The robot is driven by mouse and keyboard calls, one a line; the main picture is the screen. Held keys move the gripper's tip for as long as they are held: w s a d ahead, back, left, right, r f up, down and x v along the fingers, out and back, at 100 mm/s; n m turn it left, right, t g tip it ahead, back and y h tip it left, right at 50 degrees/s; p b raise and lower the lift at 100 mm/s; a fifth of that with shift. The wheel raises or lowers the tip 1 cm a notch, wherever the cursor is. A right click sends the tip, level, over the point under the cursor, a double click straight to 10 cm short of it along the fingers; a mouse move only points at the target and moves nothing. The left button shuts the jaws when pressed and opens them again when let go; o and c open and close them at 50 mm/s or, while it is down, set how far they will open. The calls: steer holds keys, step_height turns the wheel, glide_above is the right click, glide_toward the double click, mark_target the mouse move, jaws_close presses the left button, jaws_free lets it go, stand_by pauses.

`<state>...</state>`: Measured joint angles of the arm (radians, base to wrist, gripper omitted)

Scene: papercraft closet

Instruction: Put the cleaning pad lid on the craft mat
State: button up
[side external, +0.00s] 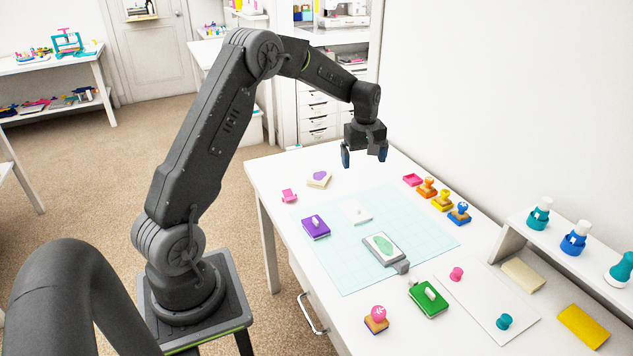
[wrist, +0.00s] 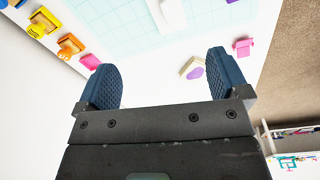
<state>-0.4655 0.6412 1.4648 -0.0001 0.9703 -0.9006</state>
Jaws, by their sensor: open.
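The craft mat (side external: 335,255) is a pale aqua gridded sheet flat on the white table; part of it shows in the wrist view (wrist: 100,22). A grey-framed pad with a green patch (side external: 383,248) lies on the mat. I cannot tell for sure which piece is the cleaning pad lid. My gripper (side external: 364,157) is open and empty above the table's far end, beyond the mat. Its blue fingers (wrist: 165,70) are spread in the wrist view, with no object between them.
A cream block with a purple heart (side external: 319,179) and a pink piece (side external: 289,196) lie near the far left. A purple box (side external: 315,228) is at the mat's left edge. Stamps (side external: 442,201) line the right, and a green box (side external: 428,300) is nearer.

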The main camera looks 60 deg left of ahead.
steer(key=s+d+r+m+t, duration=0.2)
steer(key=s+d+r+m, duration=0.6)
steer(key=s+d+r, duration=0.5)
steer(key=s+d+r+m+t, duration=0.1)
steer(key=s+d+m, duration=0.6)
steer(key=s, duration=0.8)
steer(key=d+t, duration=0.1)
steer(key=d, duration=0.2)
steer(key=shift+d+r+m+t, duration=0.15)
steer(key=shift+d+m+t, duration=0.15)
steer(key=shift+d+t, duration=0.1)
